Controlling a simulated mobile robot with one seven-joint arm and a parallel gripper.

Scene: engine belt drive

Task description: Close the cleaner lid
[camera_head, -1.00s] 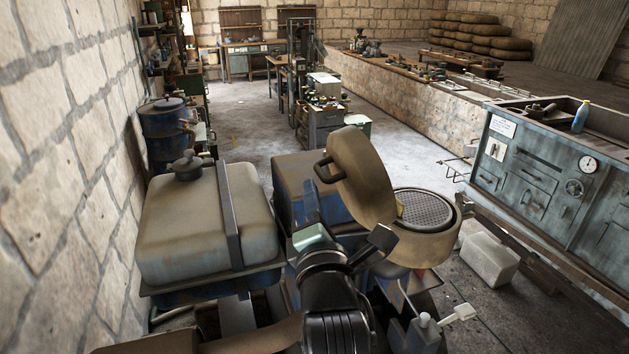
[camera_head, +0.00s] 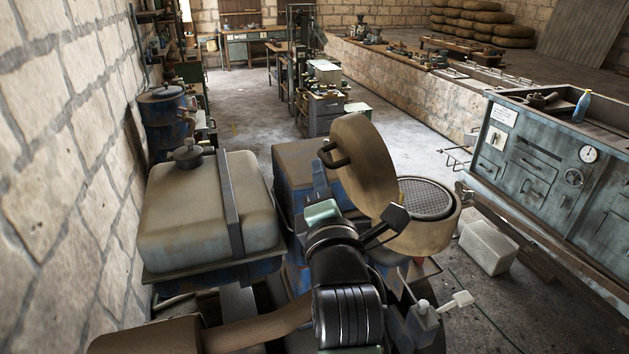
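The cleaner lid (camera_head: 368,168) is a round brown cap, standing open and tilted up at the left edge of the cleaner body (camera_head: 432,233). A dark handle (camera_head: 331,157) sits on the lid's left side. The body is a brown round housing with a grey perforated disc (camera_head: 426,199) exposed inside. My gripper (camera_head: 360,213) is in front of and below the lid, on its outer side. Its two fingers are spread and nothing shows between them. Whether a finger touches the lid cannot be told.
A beige tank (camera_head: 205,208) with a dark strap and cap stands to the left, near the stone wall (camera_head: 60,190). A small lever (camera_head: 462,300) sticks up at lower right. A grey-blue cabinet (camera_head: 540,175) stands at the right. A pale block (camera_head: 488,247) lies on the floor.

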